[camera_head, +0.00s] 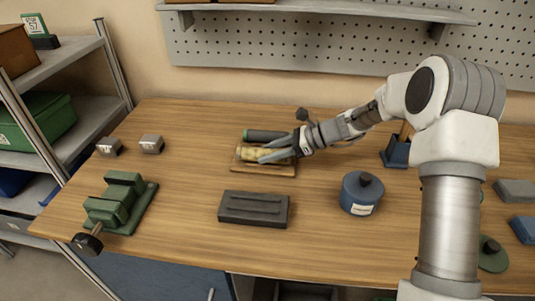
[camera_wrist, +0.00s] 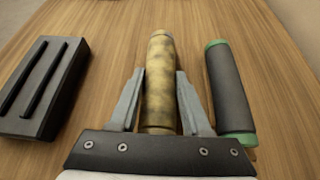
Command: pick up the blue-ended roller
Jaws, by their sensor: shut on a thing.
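A mottled yellow-brown roller (camera_wrist: 159,60) lies lengthwise between the two fingers of my gripper (camera_wrist: 160,78), which is shut on it. In the head view the same roller (camera_head: 254,154) shows at my gripper (camera_head: 268,153), low over a wooden board (camera_head: 262,170); I cannot tell whether it is clear of the board. A dark grey roller with green ends (camera_wrist: 229,90) lies just to the right in the wrist view. In the head view this dark roller (camera_head: 266,135) is behind the held one. I see no blue ends on either roller.
A dark grooved block (camera_head: 254,208) lies in front of the board. A round blue tin (camera_head: 361,193) stands to its right. A green vise (camera_head: 122,203) and two small grey blocks (camera_head: 151,144) are at the left. The bench between vise and board is clear.

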